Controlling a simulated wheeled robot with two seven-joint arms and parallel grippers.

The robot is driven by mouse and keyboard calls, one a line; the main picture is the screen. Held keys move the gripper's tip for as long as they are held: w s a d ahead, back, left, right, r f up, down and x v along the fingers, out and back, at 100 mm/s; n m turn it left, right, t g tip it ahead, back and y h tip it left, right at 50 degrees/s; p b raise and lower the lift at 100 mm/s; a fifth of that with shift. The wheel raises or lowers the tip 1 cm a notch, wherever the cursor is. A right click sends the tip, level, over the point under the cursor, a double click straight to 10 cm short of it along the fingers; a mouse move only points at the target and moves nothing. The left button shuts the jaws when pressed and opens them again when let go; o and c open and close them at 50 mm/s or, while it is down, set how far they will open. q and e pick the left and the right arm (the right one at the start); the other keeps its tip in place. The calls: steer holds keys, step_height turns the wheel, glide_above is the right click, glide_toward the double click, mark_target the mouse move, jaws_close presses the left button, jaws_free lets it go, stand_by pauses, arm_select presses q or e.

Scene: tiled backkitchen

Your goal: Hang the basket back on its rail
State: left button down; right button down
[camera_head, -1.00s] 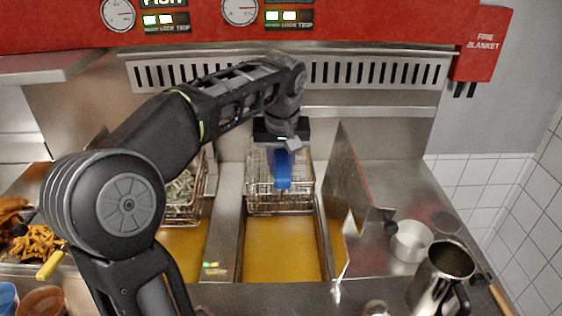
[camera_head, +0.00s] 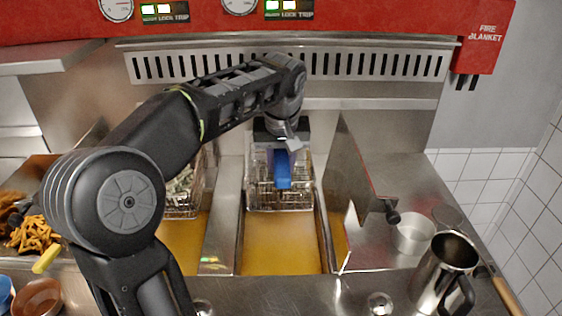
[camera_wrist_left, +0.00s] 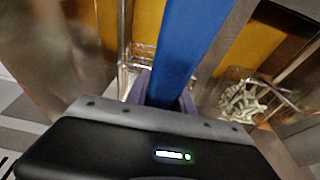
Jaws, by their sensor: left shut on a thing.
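A wire basket (camera_head: 280,195) with a blue handle (camera_head: 283,171) is at the back of the middle fryer vat, above yellow oil. My left gripper (camera_head: 280,140) is shut on the blue handle, which runs between its fingers in the left wrist view (camera_wrist_left: 188,45). Part of the basket's wire mesh shows beyond the fingers there (camera_wrist_left: 139,56). The basket's back edge and the rail behind it are hidden by my gripper and arm, so I cannot tell whether they touch. My right gripper is not in view.
Another wire basket (camera_head: 183,190) with pale fries hangs at the left vat, partly behind my arm. An upright metal panel (camera_head: 350,170) stands close on the right. A steel jug (camera_head: 440,272) and white pot (camera_head: 413,236) are on the right counter.

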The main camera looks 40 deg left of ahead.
arm_select(q)
steer(key=shift+f, duration=0.25)
steer(key=c, duration=1)
jaws_free()
